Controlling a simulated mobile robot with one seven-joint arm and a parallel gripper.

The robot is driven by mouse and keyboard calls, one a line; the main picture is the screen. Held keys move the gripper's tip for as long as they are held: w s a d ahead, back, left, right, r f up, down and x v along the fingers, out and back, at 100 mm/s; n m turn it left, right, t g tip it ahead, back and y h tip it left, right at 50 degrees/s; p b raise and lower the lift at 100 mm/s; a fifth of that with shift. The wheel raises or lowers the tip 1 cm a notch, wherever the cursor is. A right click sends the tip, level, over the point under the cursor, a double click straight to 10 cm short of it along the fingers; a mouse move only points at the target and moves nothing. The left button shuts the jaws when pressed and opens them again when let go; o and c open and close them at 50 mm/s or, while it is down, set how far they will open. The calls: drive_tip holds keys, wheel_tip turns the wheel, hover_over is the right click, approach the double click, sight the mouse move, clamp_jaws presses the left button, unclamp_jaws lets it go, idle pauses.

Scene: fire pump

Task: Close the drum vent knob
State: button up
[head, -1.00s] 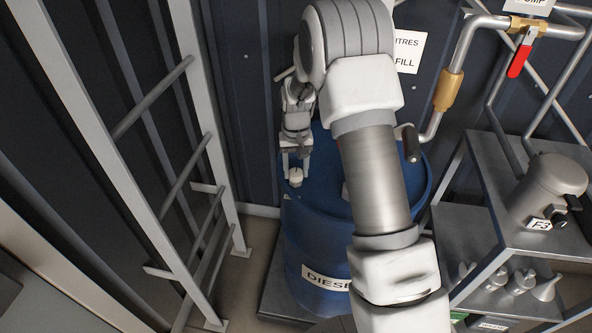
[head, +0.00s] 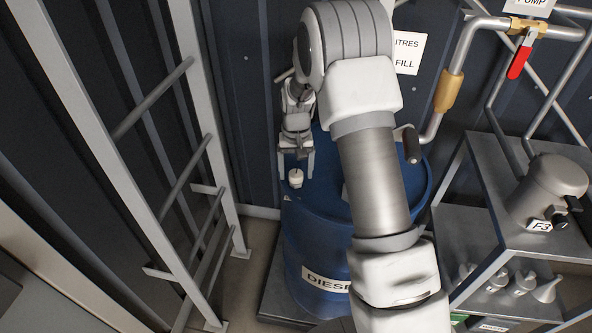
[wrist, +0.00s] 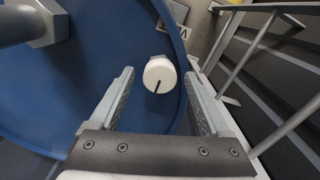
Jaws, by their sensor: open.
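The vent knob (head: 295,177) is a small white round cap near the left edge of the blue drum (head: 318,245) top. In the wrist view the white knob (wrist: 160,74) shows a dark line on its face, pointing down and slightly left. My gripper (head: 296,172) is over the drum's left side, fingers pointing down. It is open, one finger on each side of the knob in the head view. In the wrist view the knob is between and beyond the fingertips (wrist: 160,78), with clear space on both sides and no visible contact.
A grey ladder frame (head: 190,150) stands left of the drum. A crank handle (head: 411,145) and pipe are to the right, with a metal shelf (head: 480,215) holding funnels. A pipe fitting (wrist: 30,22) is at the wrist view's upper left. My arm hides part of the drum top.

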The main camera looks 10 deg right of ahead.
sight(296, 174)
wheel_tip(296, 174, up, 17)
drive_tip(key=shift+r+p, duration=0.2)
drive_tip(key=shift+p, duration=0.25)
idle(0.3)
drive_tip(key=s+r+t, duration=0.3)
drive_tip(key=s+r, duration=0.8)
drive_tip(key=s, duration=0.3)
drive_tip(key=s+f+n+t, duration=0.1)
drive_tip(key=s+t, duration=0.1)
drive_tip(key=s, duration=1.4)
drive_tip(key=shift+d+n+t, duration=0.3)
drive_tip(key=shift+d, duration=0.15)
